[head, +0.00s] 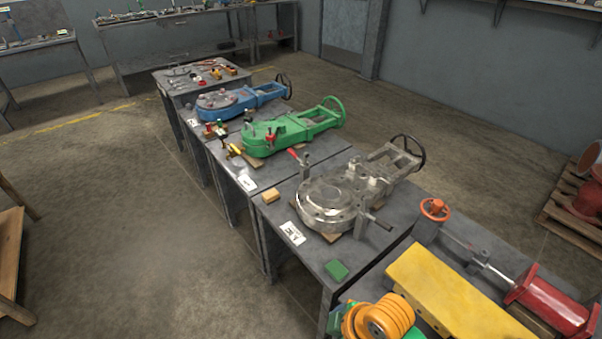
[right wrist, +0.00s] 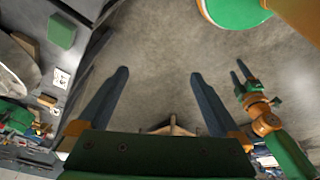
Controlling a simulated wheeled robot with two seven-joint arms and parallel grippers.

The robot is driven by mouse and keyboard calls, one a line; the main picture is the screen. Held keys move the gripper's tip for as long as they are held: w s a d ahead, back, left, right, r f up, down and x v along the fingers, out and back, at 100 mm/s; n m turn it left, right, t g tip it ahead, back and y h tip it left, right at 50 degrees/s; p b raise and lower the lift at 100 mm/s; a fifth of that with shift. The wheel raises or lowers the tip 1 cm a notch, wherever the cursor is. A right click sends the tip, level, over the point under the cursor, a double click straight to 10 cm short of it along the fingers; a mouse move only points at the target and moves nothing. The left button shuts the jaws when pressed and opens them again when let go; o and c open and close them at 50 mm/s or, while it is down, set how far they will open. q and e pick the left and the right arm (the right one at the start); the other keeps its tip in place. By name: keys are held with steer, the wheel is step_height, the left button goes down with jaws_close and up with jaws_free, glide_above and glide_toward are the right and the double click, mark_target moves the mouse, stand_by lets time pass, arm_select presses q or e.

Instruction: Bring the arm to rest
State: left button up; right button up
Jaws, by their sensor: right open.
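My right gripper (right wrist: 160,73) is open in the right wrist view. My left arm, green and orange, shows at the right of that view. Its gripper (right wrist: 241,72) has two small dark fingers with a gap between them and nothing visible in it. Neither gripper shows in the head view.
A row of grey benches (head: 285,225) carries a grey valve (head: 325,198), a green valve (head: 285,131) and a blue valve (head: 235,100). A green block (head: 336,270) lies near the bench edge. A yellow block (head: 445,290) and red cylinder (head: 548,303) are nearer.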

steer(key=s+d+m+t+h, duration=0.25)
steer(key=s+d+m, duration=0.45)
steer(key=d+m, duration=0.5)
step_height(320, 180, down, 16)
steer(key=s+a+g+p, duration=0.1)
steer(key=g, duration=0.1)
steer(key=s+d+f+g+p, duration=0.1)
steer(key=s+f, duration=0.8)
steer(key=s, duration=0.3)
steer(key=shift+s+d+f+h, duration=0.25)
steer(key=shift+s+d+h, duration=0.1)
steer(key=shift+g, duration=0.25)
